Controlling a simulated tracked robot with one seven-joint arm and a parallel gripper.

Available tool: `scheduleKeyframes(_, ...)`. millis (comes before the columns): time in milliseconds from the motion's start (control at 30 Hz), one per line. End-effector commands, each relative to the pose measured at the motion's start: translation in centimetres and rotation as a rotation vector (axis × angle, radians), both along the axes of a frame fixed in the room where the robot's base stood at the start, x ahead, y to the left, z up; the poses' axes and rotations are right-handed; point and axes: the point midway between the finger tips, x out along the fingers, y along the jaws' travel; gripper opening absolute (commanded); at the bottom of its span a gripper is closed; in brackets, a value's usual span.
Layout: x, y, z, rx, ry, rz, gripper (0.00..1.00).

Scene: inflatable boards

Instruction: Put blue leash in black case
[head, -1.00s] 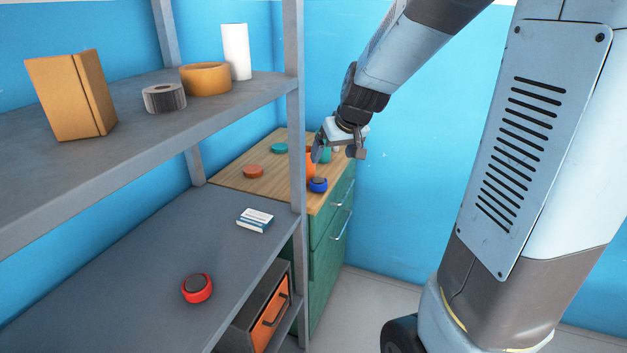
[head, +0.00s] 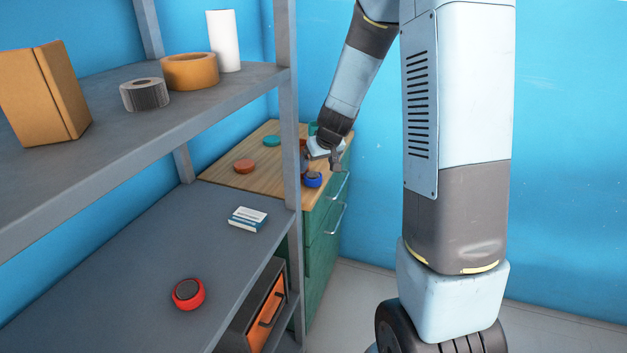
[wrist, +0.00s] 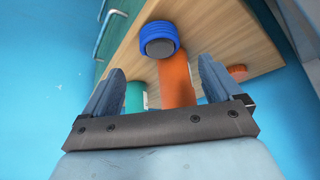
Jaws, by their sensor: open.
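The blue leash (head: 312,180), a round blue coil with a dark centre, sits near the front edge of the wooden top. It also shows in the wrist view (wrist: 160,38), ahead of my fingertips and between their lines. My gripper (head: 322,160) is open and empty, just above and beside the leash in the head view; its fingers (wrist: 162,70) are apart in the wrist view. No clear black case shows; a dark box with an orange front (head: 268,312) sits on the low shelf, and I cannot tell if it is the case.
An orange cylinder (wrist: 177,80) stands right by the leash, with a teal item (wrist: 135,97) near it. An orange-red disc (head: 243,166) lies on the green cabinet's wooden top (head: 225,177). A grey shelf post (head: 287,120) stands left of my gripper. A red coil (head: 188,294) lies on the shelf.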

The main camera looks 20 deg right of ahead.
Motion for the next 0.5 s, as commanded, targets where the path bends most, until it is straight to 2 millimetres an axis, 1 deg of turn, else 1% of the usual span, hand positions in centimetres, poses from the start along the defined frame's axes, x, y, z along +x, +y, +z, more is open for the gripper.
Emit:
scheduleKeyframes(33,0.3,0.0,-0.7,0.001,0.001,-0.003,0.92)
scheduleKeyframes(133,0.9,0.1,-1.6,0.000,0.001,-0.001,0.92)
scheduleKeyframes(500,1.8,0.3,-3.3,0.001,0.001,0.000,0.92)
